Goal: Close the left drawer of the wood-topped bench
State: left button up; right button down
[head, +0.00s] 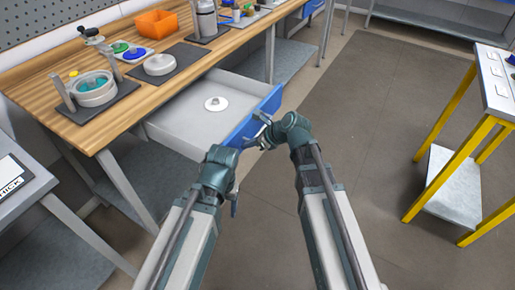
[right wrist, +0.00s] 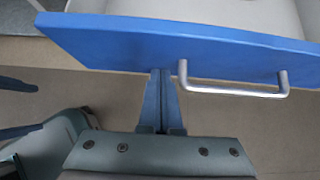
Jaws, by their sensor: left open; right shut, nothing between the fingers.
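The wood-topped bench (head: 130,65) stands at the left in the head view. Its drawer (head: 185,118) is pulled out, with a grey inside and a blue front (head: 268,106). The blue front also shows in the right wrist view (right wrist: 120,40), with a silver bar handle (right wrist: 235,93). My right gripper (head: 262,127) is shut and empty at the blue front. In the right wrist view its fingertips (right wrist: 160,72) are at the front's lower edge, left of the handle; contact is unclear. My left gripper (head: 234,202) is open, below and apart from the drawer, partly hidden by its wrist.
A white round part (head: 216,103) lies in the drawer. On the benchtop are a ringed fixture (head: 94,90), a round part on a dark mat (head: 160,64) and an orange bin (head: 156,23). A yellow-legged table (head: 455,115) stands right; the floor between is clear.

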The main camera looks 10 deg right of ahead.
jog(key=shift+w+a, duration=0.3)
jog(key=shift+a, duration=0.05)
